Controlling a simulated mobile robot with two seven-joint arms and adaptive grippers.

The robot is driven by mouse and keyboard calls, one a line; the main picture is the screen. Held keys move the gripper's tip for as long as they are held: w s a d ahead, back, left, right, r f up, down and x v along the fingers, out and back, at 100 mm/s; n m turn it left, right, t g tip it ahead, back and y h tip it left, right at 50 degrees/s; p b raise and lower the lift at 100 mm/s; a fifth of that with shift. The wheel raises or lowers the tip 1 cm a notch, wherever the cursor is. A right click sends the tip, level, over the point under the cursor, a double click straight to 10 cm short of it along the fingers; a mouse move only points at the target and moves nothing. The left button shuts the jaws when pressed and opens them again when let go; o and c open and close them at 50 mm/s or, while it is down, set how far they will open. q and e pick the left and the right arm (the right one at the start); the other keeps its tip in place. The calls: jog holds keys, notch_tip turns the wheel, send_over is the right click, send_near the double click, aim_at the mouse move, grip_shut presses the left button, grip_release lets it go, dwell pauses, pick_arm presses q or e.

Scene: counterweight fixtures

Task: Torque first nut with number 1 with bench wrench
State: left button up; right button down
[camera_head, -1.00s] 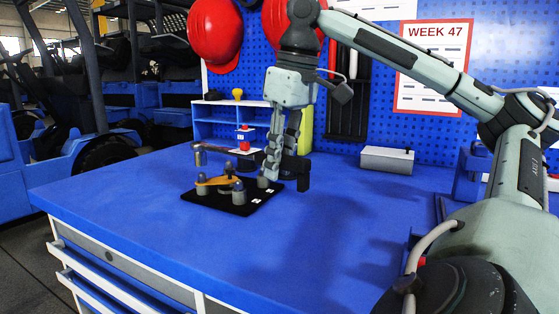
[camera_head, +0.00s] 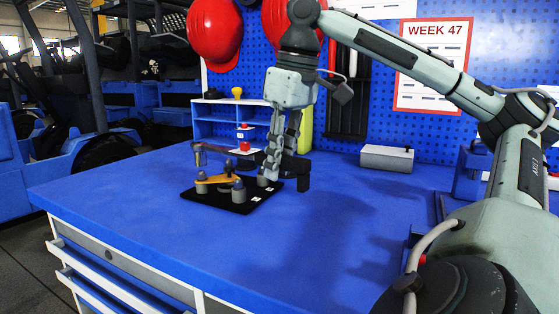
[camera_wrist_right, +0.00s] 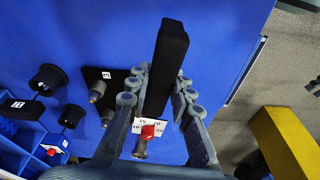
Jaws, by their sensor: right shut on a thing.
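My right gripper (camera_head: 278,160) is shut on the bench wrench, whose black handle shows between the fingers in the wrist view (camera_wrist_right: 166,65). The wrench shaft (camera_head: 225,149) reaches left over the black fixture board (camera_head: 240,206). Its upright head (camera_head: 199,155) is above the left post (camera_head: 201,185); I cannot tell whether it is seated on a nut. A yellow-orange arm (camera_head: 218,179) lies across the posts. A grey front post (camera_head: 239,191) stands on the board. White labels lie on the board, but I cannot read number 1. My left gripper is not in view.
A grey box (camera_head: 387,158) stands at the back right of the blue bench (camera_head: 130,205). A small blue shelf (camera_head: 214,121) stands behind the board, with red-knobbed items (camera_head: 244,147). Red helmets (camera_head: 214,30) hang behind. The bench front is clear.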

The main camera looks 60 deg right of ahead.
jog(key=shift+f+b, duration=1.25)
jog(key=shift+f, duration=0.3)
dwell(0.8)
jog(key=shift+a, duration=0.1)
dwell(0.4)
